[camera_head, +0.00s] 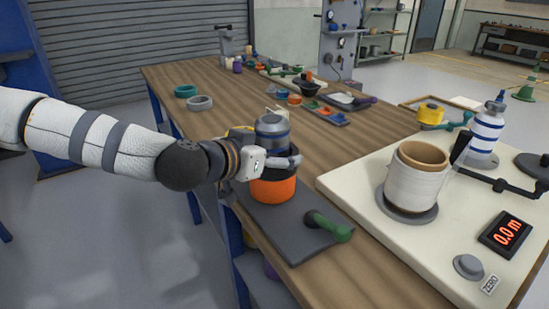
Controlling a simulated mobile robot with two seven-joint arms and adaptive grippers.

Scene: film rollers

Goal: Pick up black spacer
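My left gripper (279,160) reaches in from the left over the front left of the bench. It is at an orange cylinder (273,188) with a dark top, which stands on a dark grey mat. A grey-blue cylinder (271,130) shows just above and behind the gripper. Dark parts sit around the fingertips, and I cannot tell a black spacer from the finger there. Whether the fingers are closed on something is hidden. My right gripper is not in view.
A dark green-handled tool (328,227) lies on the mat (292,246). To the right, a cream plate (356,190) carries a white roll (412,180), a spray bottle (486,132) and a red display (507,233). Teal (186,91) and grey rings (199,103) lie farther back.

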